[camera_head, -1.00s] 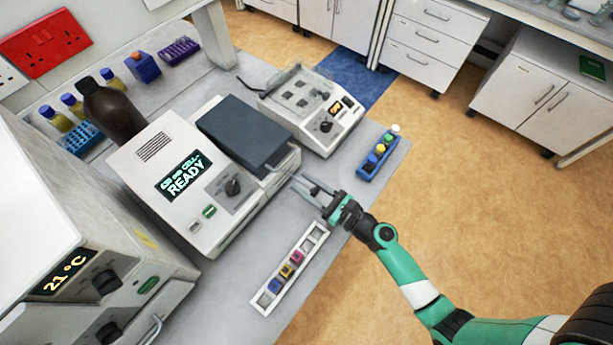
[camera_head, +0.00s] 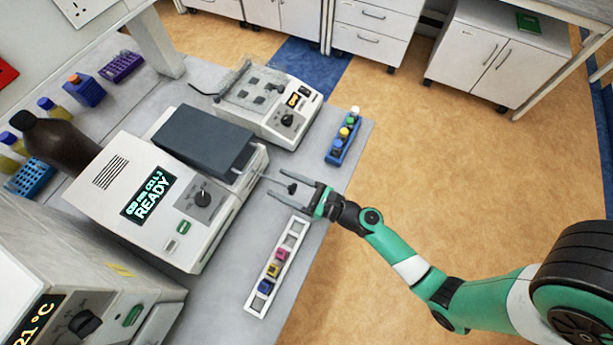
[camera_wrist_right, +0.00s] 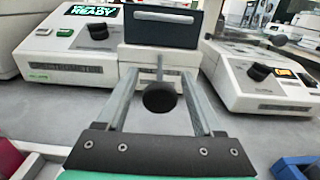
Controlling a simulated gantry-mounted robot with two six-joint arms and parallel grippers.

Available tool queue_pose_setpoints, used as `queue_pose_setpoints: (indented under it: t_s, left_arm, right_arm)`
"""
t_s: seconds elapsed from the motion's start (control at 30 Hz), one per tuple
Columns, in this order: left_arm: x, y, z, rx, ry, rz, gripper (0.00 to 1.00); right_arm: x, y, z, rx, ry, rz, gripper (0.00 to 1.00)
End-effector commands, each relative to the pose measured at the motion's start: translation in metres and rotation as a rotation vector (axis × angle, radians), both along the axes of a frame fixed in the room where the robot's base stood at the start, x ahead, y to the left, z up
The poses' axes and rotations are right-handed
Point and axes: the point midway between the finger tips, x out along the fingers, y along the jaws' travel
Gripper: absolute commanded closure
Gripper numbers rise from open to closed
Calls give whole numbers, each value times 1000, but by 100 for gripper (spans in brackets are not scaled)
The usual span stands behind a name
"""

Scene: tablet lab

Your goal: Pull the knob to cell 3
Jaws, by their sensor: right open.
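The photometer (camera_head: 160,195) is a white box with a dark lid and a lit display that reads READY. The small line above it mentions a cell, but I cannot read its number surely. A round black knob (camera_wrist_right: 159,98) on a thin metal rod (camera_wrist_right: 159,68) sticks out of its front. The knob also shows in the head view (camera_head: 292,188). My right gripper (camera_head: 268,186) is open, with one finger on each side of the knob. In the right wrist view, the gripper (camera_wrist_right: 160,82) shows gaps between the knob and both fingers. My left gripper is not in view.
A white rack (camera_head: 252,303) with coloured cuvettes lies near my right gripper. A blue rack (camera_head: 334,155) with capped vials stands by the table edge. A second instrument (camera_head: 296,135) with a dial is behind. A brown bottle (camera_head: 60,143) stands at left.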

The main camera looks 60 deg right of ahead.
Motion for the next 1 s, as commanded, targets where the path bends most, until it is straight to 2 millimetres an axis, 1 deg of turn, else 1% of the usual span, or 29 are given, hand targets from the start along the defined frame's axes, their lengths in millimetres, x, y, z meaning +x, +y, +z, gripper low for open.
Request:
queue_pose_setpoints:
  t_s: [0.07, 0.17, 0.27, 0.4, 0.5, 0.6, 0.7, 1.0]
  left_arm:
    - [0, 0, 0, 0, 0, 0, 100]
    - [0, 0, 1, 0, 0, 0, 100]
    - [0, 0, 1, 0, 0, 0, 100]
    - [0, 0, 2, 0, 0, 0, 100]
    - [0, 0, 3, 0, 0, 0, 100]
    - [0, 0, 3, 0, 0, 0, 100]
    - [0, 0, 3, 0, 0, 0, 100]
    - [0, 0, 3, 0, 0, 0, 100]
  right_arm:
    - [-5, -1, -1, 1, 1, -2, 31]
    - [-20, -4, -1, 2, 3, -4, 31]
    - [-43, -8, -1, 1, 4, -7, 31]
    - [-78, -14, -1, 2, 3, -10, 31]
    - [-96, -16, 0, 2, 1, -9, 31]
    - [-107, -17, 0, 0, 1, -6, 31]
    - [-113, -17, 0, 0, 0, -3, 31]
    - [-114, -16, 0, 0, -1, 0, 31]
